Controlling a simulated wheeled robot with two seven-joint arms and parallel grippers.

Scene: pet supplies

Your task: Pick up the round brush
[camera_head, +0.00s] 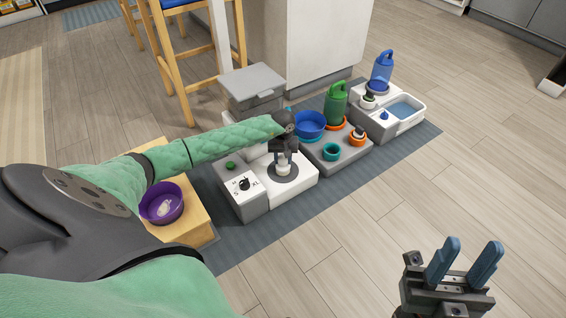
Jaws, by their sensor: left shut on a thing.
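My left gripper (284,148) is over the white stand (304,187), above its dark grey round patch (283,177). It is shut on a small pale thing (284,169), mostly hidden by the fingers. I cannot tell for sure that this is the round brush, or whether it touches the stand. My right gripper (470,252) is at the lower right with its blue fingers apart. It is open and empty, away from the objects.
A grey block (243,204) with a black knob adjoins the stand. A purple bowl (161,204) sits on a wooden box at left. Blue bowl (309,124), green canister (335,103) and blue bottle (381,70) stand to the right. The floor at right is clear.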

